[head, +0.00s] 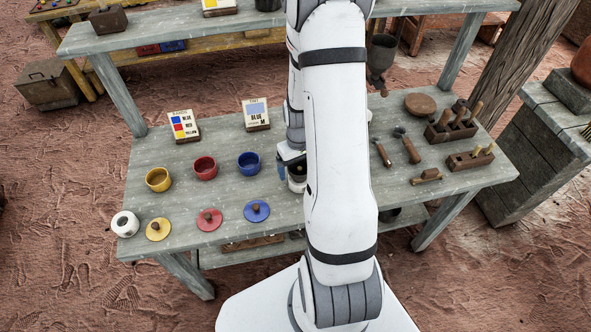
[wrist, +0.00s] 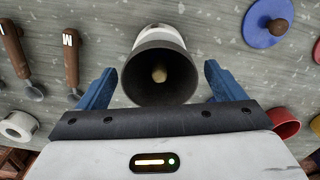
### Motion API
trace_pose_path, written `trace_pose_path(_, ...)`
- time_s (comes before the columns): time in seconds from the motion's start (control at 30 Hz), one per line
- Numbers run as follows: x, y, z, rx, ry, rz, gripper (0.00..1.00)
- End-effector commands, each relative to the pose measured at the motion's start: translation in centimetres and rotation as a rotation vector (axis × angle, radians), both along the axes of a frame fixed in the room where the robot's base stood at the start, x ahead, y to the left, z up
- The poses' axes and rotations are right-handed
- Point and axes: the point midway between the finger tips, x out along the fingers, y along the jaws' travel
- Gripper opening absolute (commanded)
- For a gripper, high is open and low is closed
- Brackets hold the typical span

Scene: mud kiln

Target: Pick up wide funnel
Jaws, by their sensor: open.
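The wide funnel (wrist: 160,84) appears in the wrist view as a dark, wide-mouthed, cone-like piece with its mouth toward the camera. A small tan spot shows deep inside, and a pale white body (wrist: 163,38) shows just beyond the rim. My gripper (wrist: 158,72) is open, with one blue finger on each side of the funnel. Whether either finger touches it is unclear. In the head view my arm hides most of this spot. Only a blue finger (head: 282,171) and part of a white, dark-topped object (head: 297,176) show left of the arm, over the table.
On the grey table (head: 215,218), yellow (head: 158,179), red (head: 205,167) and blue (head: 249,163) bowls stand left, with lids before them. Wooden-handled tools (head: 408,147) and holders (head: 452,125) stand right. A dark goblet-shaped vessel (head: 382,53) is behind the arm.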

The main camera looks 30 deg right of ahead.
Motion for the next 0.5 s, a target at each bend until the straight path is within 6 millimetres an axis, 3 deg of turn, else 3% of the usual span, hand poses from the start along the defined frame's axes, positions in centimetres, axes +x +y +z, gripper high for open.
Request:
trace_pose_path(0.2, 0.0, 0.0, -2.0, 0.000, 0.001, -0.001, 0.89)
trace_pose_path(0.5, 0.0, -0.1, -2.3, 0.000, -0.001, -0.001, 0.89)
